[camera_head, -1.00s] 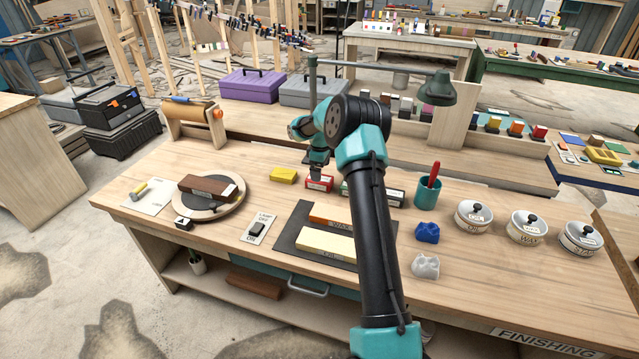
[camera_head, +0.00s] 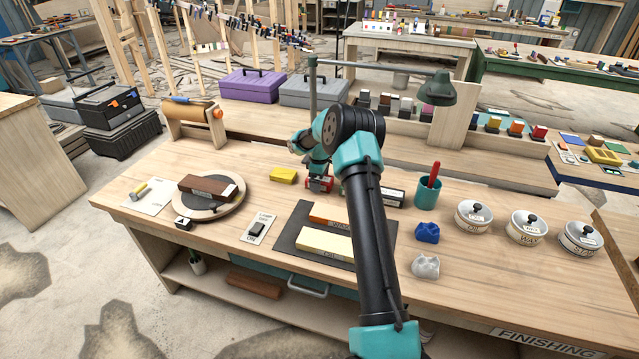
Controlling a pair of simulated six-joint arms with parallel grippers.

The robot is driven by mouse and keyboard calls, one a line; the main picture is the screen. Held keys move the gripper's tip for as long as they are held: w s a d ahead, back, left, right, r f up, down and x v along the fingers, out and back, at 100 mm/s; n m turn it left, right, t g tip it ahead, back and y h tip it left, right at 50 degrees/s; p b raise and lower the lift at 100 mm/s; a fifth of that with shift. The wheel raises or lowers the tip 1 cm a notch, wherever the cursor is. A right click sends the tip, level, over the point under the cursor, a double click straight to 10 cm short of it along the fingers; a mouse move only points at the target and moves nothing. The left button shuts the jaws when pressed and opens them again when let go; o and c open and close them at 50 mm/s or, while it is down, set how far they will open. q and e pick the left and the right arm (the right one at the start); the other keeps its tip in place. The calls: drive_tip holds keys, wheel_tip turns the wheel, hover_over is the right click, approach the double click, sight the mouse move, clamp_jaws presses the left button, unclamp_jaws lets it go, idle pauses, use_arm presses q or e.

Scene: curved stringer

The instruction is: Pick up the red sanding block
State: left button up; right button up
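The red sanding block (camera_head: 327,187) sits on the workbench, behind the dark mat, right of a yellow block (camera_head: 283,175). My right arm comes in from the bottom, right of the middle, and reaches over the bench. Its gripper (camera_head: 319,183) is down at the red block, with dark fingers in front of part of it. The fingers are too small and too covered to tell whether they grip the block. The block appears to be still at bench level. My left gripper is not in view.
A dark-and-white block (camera_head: 394,196) lies right of the red block, partly behind my arm. A teal cup (camera_head: 427,193) with a red-handled tool stands further right. Sharpening stones (camera_head: 325,243) lie on the mat in front. A green lamp (camera_head: 438,90) overhangs the bench behind.

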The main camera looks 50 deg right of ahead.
drive_tip(key=c, duration=1.1)
drive_tip(key=shift+r, duration=0.15)
wheel_tip(320, 180, up, 10)
drive_tip(key=shift+f, duration=0.1)
